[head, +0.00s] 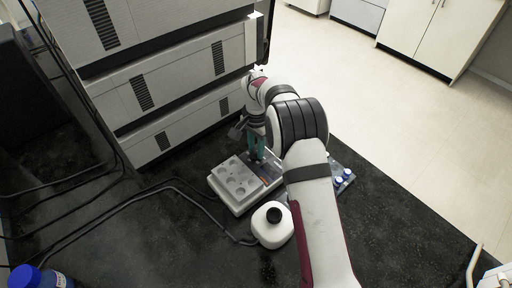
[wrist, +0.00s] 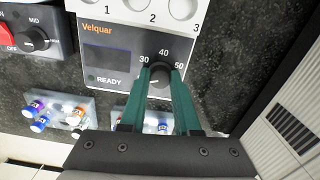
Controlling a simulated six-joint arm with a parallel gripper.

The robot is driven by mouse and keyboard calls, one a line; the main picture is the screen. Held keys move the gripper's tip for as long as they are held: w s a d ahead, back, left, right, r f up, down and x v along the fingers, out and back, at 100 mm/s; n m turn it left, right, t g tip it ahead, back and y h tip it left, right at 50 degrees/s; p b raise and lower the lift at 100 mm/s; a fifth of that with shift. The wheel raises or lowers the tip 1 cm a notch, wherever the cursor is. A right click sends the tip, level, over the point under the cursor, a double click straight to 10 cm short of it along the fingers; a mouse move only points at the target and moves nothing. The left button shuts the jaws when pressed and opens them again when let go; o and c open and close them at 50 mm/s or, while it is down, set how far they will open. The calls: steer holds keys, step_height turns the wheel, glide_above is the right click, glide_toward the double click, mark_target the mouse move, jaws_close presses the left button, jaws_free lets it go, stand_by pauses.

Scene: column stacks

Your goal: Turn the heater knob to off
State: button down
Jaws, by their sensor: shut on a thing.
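The heater (head: 234,188) is a pale block with round wells on the bench in the head view. In the wrist view its dark front panel (wrist: 108,35) reads "Velquar" and "READY", with a dark display. The black heater knob (wrist: 160,72) sits under the marks 30, 40 and 50. A small pale mark shows at the knob's lower left; the exact setting is unclear. My gripper (wrist: 161,77) has its two green fingers shut on the knob, one on each side. In the head view my gripper (head: 258,149) is small and partly hidden at the heater's panel.
Another unit (wrist: 25,35) with a red OFF switch and a MID knob stands beside the heater. Racks of blue-capped vials (wrist: 55,112) are near. A white bottle (head: 272,232) with a black cap stands close by. Stacked instruments (head: 160,85) rise behind; cables cross the bench.

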mark_target(256, 150)
steer(key=shift+n, duration=0.9)
steer(key=c, duration=0.6)
jaws_free()
step_height(256, 150, up, 16)
steer(key=shift+f, duration=0.1)
